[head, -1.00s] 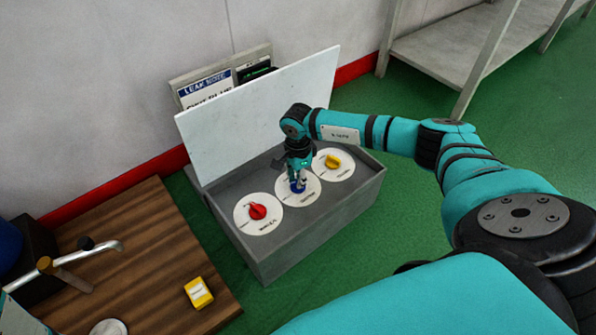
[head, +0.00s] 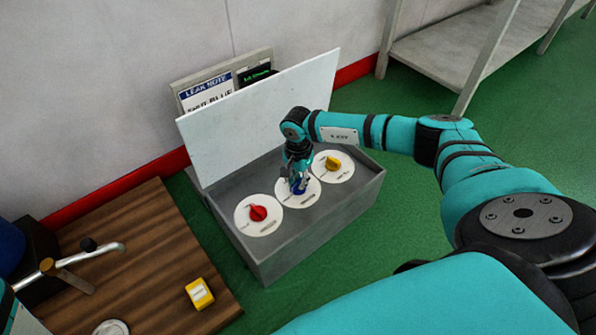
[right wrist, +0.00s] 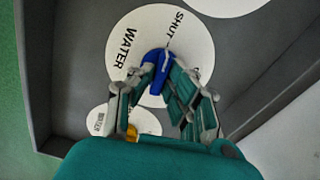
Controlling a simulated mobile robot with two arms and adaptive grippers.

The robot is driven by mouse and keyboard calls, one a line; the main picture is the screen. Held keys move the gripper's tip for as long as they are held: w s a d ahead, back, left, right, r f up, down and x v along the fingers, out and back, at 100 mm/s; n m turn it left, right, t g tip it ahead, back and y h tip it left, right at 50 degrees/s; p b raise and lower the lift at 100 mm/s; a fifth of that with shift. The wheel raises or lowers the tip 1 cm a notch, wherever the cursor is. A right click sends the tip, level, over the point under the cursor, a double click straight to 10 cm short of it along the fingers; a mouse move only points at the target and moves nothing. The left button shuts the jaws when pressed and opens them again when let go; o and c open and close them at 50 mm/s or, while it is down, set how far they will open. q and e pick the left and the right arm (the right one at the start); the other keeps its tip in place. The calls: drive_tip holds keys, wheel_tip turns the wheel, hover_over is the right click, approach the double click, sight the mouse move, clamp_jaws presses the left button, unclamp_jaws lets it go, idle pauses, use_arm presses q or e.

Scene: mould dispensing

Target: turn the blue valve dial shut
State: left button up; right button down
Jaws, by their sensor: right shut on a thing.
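The blue valve dial (head: 298,190) is the middle one of three on the grey box, mostly hidden by my right gripper (head: 299,184) in the head view. In the right wrist view, the blue dial (right wrist: 155,72) sits on a white disc (right wrist: 190,38) marked SHUT and WATER. My right gripper (right wrist: 157,78) is shut on the dial, with its fingers on either side. The dial lies at a slant to the printed SHUT line, as far as the fingers let me see. My left gripper is not in view.
A red dial (head: 258,213) and a yellow dial (head: 333,163) flank the blue one on the grey box (head: 300,238). The white lid (head: 225,118) stands open behind. A wooden table (head: 150,235) with a yellow block (head: 199,294) is at left.

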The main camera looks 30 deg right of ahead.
sight(298, 183)
drive_tip(key=c, duration=1.3)
unclamp_jaws()
drive_tip(key=shift+c, duration=0.2)
wheel_tip(298, 183, up, 12)
